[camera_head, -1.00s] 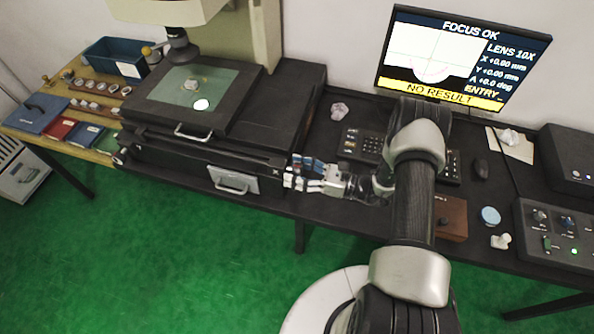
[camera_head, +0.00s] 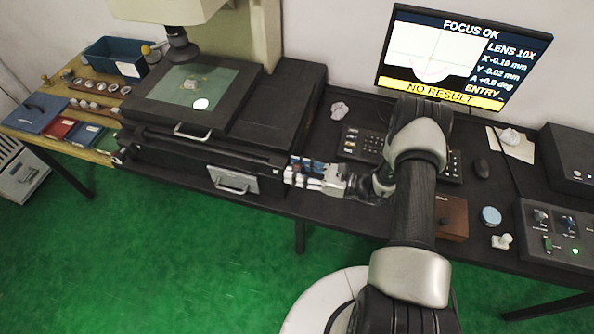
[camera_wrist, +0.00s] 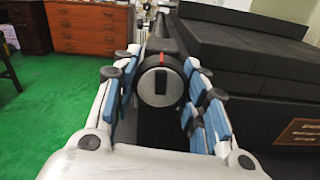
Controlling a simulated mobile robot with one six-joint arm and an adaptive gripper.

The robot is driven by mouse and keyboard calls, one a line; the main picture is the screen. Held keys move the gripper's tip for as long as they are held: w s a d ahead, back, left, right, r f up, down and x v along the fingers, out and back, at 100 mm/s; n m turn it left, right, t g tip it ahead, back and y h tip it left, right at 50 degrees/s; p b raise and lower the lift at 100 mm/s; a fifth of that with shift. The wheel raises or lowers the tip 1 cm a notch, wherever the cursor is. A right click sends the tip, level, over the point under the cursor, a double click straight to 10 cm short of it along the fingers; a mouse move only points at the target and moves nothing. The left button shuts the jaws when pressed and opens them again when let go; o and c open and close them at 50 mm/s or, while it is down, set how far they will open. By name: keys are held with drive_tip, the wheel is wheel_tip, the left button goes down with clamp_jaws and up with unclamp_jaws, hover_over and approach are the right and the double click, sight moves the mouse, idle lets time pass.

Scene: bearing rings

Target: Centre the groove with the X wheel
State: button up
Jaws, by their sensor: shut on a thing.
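The X wheel (camera_wrist: 160,85) is a round dark knob with a silver face, a black bar and a red mark above, at the end of the stage. My gripper (camera_head: 290,172) is shut on it from the right side; its blue-padded fingers lie on both sides in the wrist view (camera_wrist: 160,92). The ring (camera_head: 191,84) sits on the glass stage plate (camera_head: 170,100).
A keyboard (camera_head: 360,143), mouse (camera_head: 481,167) and control box (camera_head: 556,232) stand to the right. Trays of parts (camera_head: 100,86) lie at the left. The green floor in front is clear.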

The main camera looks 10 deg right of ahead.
drive_tip(key=n+b, duration=0.1)
drive_tip(key=n, duration=0.2)
drive_tip(key=o, duration=1.1)
drive_tip(key=shift+d, duration=0.1)
drive_tip(key=v, duration=1.2)
